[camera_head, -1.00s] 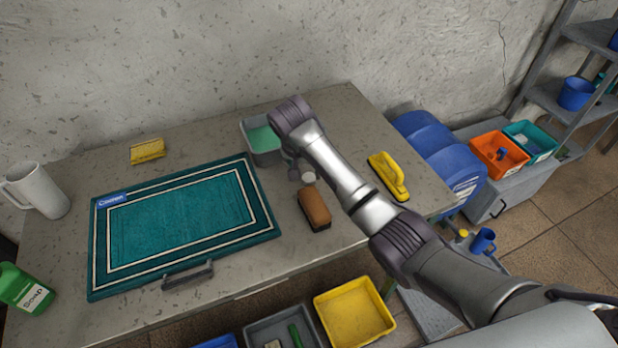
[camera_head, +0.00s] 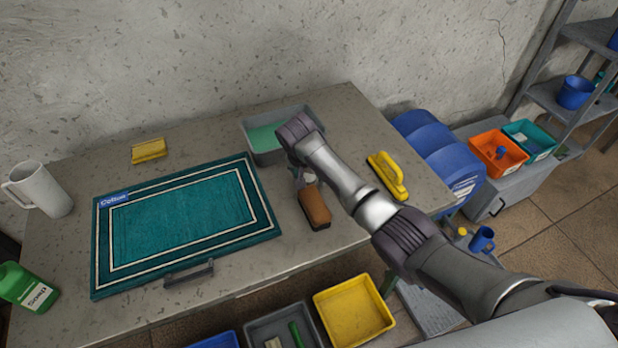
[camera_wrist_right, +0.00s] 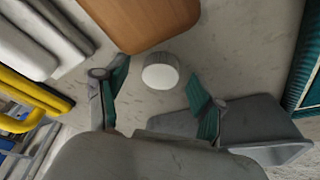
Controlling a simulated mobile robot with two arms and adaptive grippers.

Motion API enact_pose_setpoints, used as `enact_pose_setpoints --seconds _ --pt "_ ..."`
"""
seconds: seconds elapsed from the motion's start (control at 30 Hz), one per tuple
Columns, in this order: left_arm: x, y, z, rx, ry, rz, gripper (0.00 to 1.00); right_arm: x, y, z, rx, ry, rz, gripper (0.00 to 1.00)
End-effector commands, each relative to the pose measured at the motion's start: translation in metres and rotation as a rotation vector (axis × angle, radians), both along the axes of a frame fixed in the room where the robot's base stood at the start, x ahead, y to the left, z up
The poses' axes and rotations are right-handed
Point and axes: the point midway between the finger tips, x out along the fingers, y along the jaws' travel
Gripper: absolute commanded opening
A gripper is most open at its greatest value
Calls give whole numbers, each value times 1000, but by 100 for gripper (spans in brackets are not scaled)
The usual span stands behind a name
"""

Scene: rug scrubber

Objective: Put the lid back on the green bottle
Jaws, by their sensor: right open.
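The green bottle (camera_head: 26,290), labelled as soap, stands at the left edge of the table in the head view, partly cut off by the frame; its top is hard to make out. A small round lid (camera_wrist_right: 161,72), with a white top and grey side, is on the table in the right wrist view. It also shows as a pale spot beside the brown brush in the head view (camera_head: 309,177). My right gripper (camera_wrist_right: 160,86) is open, its two teal-padded fingers on either side of the lid with gaps showing. My left gripper is not in view.
A brown brush (camera_head: 314,207) lies close to the lid. A grey tub of green liquid (camera_head: 259,157) stands behind, a yellow brush (camera_head: 386,176) to the right. A teal rug (camera_head: 182,218) covers the table's middle, with a white mug (camera_head: 42,190) at left.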

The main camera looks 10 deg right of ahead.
Motion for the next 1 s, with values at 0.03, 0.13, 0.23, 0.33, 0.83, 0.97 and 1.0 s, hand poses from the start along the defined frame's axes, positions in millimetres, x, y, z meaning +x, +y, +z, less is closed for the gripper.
enact_pose_setpoints --seconds 0.03,0.13,0.23,0.33,0.83,0.97,1.0 --pt "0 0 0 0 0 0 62 0 0 0 0 0 0 68" --pt "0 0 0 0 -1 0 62 0 0 0 0 0 0 53" --pt "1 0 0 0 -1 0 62 0 0 0 0 0 0 37" --pt "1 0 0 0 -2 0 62 0 0 0 0 0 0 27" --pt "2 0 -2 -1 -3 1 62 1 0 11 1 -2 0 27" --pt "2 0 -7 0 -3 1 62 1 1 30 2 -5 1 27" --pt "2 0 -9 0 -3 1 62 2 1 39 3 -7 1 27"
